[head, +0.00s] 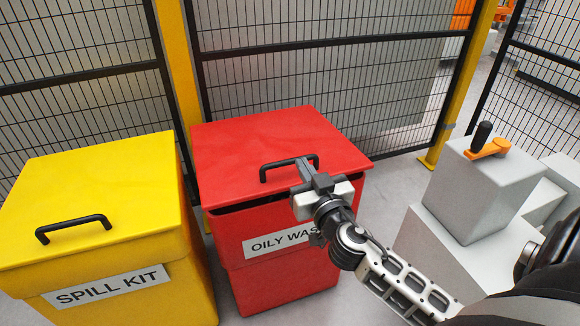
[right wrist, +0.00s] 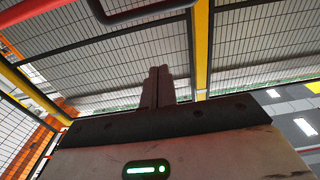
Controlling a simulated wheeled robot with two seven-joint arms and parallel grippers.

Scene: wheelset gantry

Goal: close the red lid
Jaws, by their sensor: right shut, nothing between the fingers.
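The red lid (head: 270,150) sits on the red bin labelled "OILY WASTE" (head: 285,275). A dark gap shows between the lid's front edge and the bin, so the lid is slightly raised. A black handle (head: 288,165) is on the lid near its front. My right gripper (head: 304,168) is shut and empty at the lid's front edge, overlapping the right part of the handle in the head view; I cannot tell if they touch. Its shut fingers (right wrist: 157,87) point up in the right wrist view. The gripper hides part of the lid's edge and label. My left gripper is not in view.
A yellow "SPILL KIT" bin (head: 100,200) with a black handle stands close to the left. Wire fence panels (head: 330,90) with yellow posts run behind. Grey blocks (head: 485,190), one with an orange and black crank (head: 488,148), stand at the right.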

